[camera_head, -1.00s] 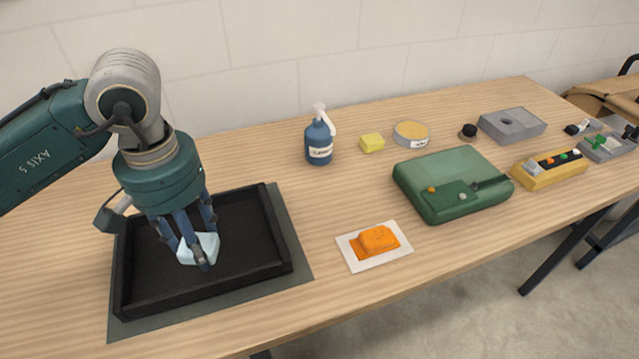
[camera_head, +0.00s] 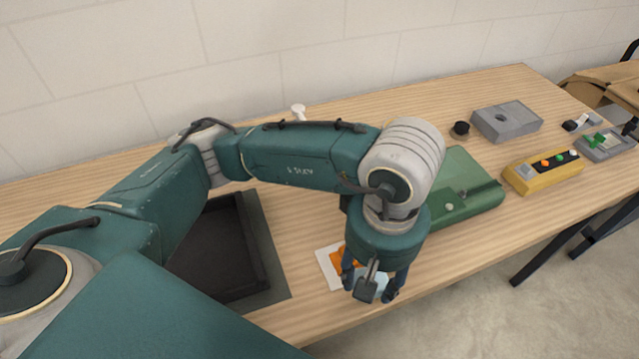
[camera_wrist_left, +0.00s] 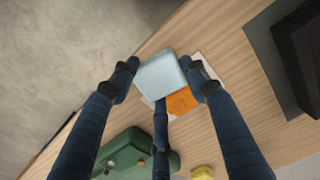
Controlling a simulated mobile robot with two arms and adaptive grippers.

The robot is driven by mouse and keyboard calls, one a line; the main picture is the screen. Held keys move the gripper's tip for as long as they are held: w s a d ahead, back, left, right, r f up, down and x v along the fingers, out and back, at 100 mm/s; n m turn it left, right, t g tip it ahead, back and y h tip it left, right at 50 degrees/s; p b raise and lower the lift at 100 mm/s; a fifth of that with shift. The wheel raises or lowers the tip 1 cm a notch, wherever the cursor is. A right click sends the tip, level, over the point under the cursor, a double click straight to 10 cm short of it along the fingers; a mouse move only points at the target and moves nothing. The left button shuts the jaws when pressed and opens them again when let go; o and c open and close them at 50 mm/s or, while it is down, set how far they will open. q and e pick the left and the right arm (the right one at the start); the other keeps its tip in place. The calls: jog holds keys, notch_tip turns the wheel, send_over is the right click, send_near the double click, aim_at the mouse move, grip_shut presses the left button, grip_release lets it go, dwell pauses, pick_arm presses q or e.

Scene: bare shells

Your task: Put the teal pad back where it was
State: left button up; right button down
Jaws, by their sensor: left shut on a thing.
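The pale teal pad (camera_wrist_left: 160,76) is held between the fingers of my left gripper (camera_wrist_left: 162,84) in the wrist view. In the head view, part of the pad (camera_head: 381,279) shows between the fingers of my left gripper (camera_head: 372,288), above the front edge of the table. An orange block (camera_wrist_left: 181,102) on a white card (camera_head: 325,262) lies on the table beside and beyond the pad in the picture; my gripper hides part of it in the head view. I cannot tell how high the pad is above the table. My right gripper is not in view.
A black tray (camera_head: 250,235) on a grey mat (camera_head: 272,250) stands at left, partly behind my arm. A green case (camera_head: 465,190), a yellow control box (camera_head: 543,172) and a grey block (camera_head: 507,122) stand to the right. A bottle's white pump top (camera_head: 298,112) shows above my arm.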

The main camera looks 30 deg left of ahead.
pick_arm(q)
jog(key=s+d+n, duration=0.2)
jog(key=s+d, duration=0.1)
jog(key=d, duration=0.1)
jog(key=shift+n, duration=0.3)
jog(key=w+a+p, duration=0.1)
jog(key=w+a, duration=0.5)
jog(key=a, duration=0.1)
jog(key=w+a+p, duration=0.1)
jog(key=w+a, duration=0.2)
jog(key=a, duration=0.1)
jog(key=shift+w+a+f+p, duration=0.2)
jog(key=shift+w+p, duration=0.1)
jog(key=shift+w, duration=0.1)
jog(key=w+a, duration=0.3)
jog(key=a, duration=0.1)
jog(key=w+a, duration=0.8)
jog(key=shift+w+a, duration=0.1)
jog(key=shift+a, duration=0.15)
notch_tip(320, 180, down, 4)
jog(key=shift+r+b, duration=0.2)
jog(key=shift+b, duration=0.55)
